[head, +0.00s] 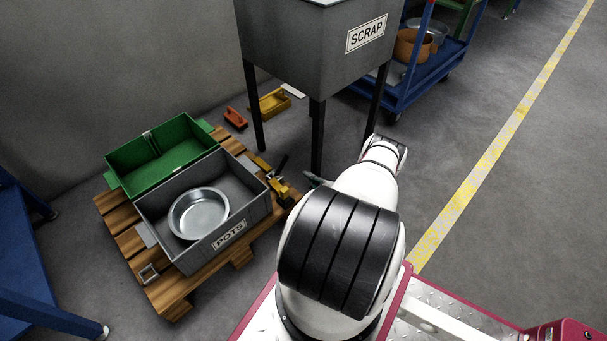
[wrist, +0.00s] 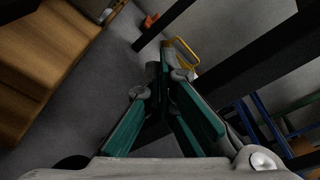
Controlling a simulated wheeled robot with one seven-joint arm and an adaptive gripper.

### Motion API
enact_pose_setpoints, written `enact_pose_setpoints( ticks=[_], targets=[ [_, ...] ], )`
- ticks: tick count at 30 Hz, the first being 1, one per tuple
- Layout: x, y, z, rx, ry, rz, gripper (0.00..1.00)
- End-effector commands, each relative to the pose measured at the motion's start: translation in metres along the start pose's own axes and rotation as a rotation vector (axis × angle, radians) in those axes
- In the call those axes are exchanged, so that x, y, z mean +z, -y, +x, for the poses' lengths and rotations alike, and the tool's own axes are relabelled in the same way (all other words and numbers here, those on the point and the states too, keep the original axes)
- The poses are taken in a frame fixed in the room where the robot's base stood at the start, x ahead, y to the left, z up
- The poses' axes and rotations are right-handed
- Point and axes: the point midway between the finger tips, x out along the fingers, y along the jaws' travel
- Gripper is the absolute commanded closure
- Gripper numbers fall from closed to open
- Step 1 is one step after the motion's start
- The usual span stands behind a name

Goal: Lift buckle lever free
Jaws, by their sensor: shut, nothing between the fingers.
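A small yellow and black buckle (head: 270,172) sits at the right end of the pallet, beside the grey crate. Its dark lever (head: 282,164) appears to stick up at a slant; it is too small to tell how it is seated. My gripper (wrist: 166,78) is shut and empty, its teal fingers meeting at the tips. In the head view my gripper (head: 316,181) shows only partly past my white arm, right of the buckle and apart from it. The buckle does not show clearly in the wrist view.
The grey POTS crate (head: 254,209) holds a metal pan (head: 200,213). A green crate (head: 186,152) stands behind it on the wooden pallet (head: 169,293). The SCRAP bin (head: 283,50) stands on dark legs close to my arm. A blue cart (head: 413,88) is beyond.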

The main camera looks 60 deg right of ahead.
Motion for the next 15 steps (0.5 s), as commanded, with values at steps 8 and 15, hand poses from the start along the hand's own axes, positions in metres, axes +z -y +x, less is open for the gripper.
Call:
enact_pose_setpoints(
  ticks=[8, 15],
  targets=[
    [-0.001, -0.003, 0.055, 0.001, 0.005, -0.002, 1.00],
    [0.010, -0.001, 0.081, 0.003, 0.002, 0.003, 1.00]
  ],
)
